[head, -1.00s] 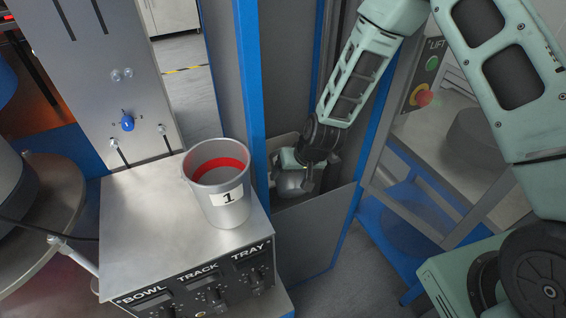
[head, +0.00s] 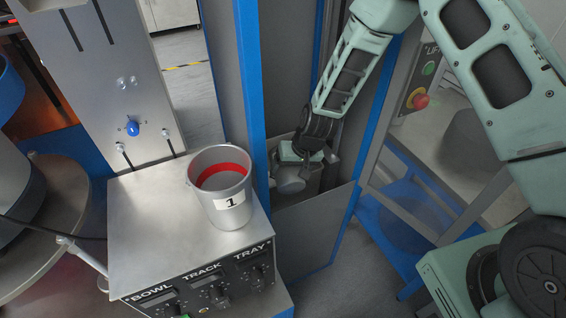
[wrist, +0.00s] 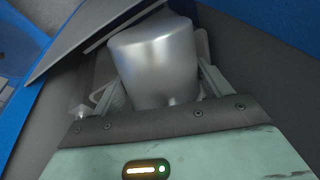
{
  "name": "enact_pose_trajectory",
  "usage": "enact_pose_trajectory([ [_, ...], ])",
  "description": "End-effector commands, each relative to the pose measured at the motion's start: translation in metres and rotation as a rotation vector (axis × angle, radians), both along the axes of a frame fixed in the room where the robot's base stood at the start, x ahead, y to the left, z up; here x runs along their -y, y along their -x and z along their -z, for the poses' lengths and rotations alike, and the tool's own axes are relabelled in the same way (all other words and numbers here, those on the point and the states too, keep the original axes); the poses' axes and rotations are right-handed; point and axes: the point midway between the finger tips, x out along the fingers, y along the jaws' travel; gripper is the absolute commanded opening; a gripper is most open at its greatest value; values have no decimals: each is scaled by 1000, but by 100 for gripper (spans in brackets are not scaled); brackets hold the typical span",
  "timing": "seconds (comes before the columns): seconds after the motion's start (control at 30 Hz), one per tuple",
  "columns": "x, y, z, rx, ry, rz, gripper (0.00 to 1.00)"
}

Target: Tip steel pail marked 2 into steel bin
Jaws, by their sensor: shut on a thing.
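My gripper (head: 306,172) reaches down between blue posts, into the open top of a grey enclosure. It is shut on a plain steel pail (wrist: 155,65), with one finger on each side in the wrist view. The same pail (head: 288,182) shows partly below my gripper in the head view. It looks tilted; its mark and its mouth are hidden. The grey front wall (head: 316,232) of the enclosure stands in front of it. I cannot tell whether this enclosure is the steel bin, nor whether anything is falling from the pail.
A steel pail marked 1 (head: 228,212), with a red band inside, stands upright on a metal control box (head: 150,220) at left. Blue posts (head: 244,100) flank the enclosure closely. A control panel with a red button (head: 420,101) is at right, near my arm.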

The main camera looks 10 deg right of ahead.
Motion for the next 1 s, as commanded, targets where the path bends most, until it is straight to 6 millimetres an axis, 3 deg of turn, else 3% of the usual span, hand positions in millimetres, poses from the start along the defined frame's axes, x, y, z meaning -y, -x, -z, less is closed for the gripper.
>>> enact_pose_trajectory([
  [1.0, 0, -10, -10, -100, -7, 1, 22],
])
